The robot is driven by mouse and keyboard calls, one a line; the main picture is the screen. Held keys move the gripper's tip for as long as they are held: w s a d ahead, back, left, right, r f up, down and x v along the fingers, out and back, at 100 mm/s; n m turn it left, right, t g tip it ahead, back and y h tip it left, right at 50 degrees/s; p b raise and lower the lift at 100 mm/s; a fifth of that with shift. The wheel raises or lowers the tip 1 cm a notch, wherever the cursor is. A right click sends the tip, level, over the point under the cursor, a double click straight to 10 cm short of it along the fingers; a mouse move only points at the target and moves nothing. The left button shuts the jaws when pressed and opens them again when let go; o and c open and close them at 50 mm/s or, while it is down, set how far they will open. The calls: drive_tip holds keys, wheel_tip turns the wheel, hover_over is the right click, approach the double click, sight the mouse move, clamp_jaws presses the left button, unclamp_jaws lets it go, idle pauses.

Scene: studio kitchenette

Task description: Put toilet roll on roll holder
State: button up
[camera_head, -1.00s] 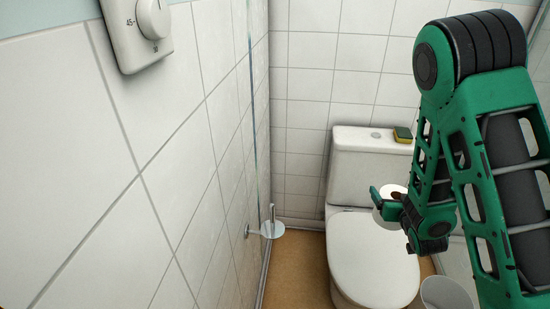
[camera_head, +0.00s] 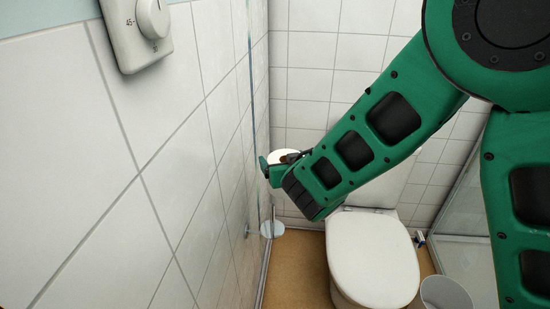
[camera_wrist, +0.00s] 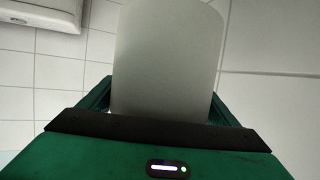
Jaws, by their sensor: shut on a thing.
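The white toilet roll (camera_head: 285,156) is upright in my gripper (camera_head: 279,163) and largely hidden by it in the head view. The wrist view shows the roll (camera_wrist: 168,58) as a plain white cylinder between the green fingers of my gripper (camera_wrist: 165,100), which is shut on it.
The tiled left wall (camera_head: 150,130) is close to the gripper's left. A white toilet (camera_head: 372,262) stands to the right of the holder, with a bin (camera_head: 445,293) beside it. A thermostat (camera_head: 138,32) is on the near left wall. Brown floor is free below the holder.

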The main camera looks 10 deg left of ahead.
sight(270, 158)
drive_tip(key=a, duration=0.1)
drive_tip(key=s+a+r, duration=0.2)
drive_tip(key=shift+s+a, duration=0.15)
drive_tip(key=shift+a, duration=0.2)
wheel_tip(270, 158, down, 15)
drive_tip(key=shift+r, duration=0.15)
idle(1.7)
drive_tip(key=o, duration=1)
drive_tip(key=shift+o, duration=0.2)
drive_tip(key=shift+s+a, duration=0.1)
drive_tip(key=shift+s, duration=0.05)
drive_tip(key=v, duration=1)
drive_tip(key=shift+d, duration=0.4)
drive_tip(key=shift+r, duration=0.1)
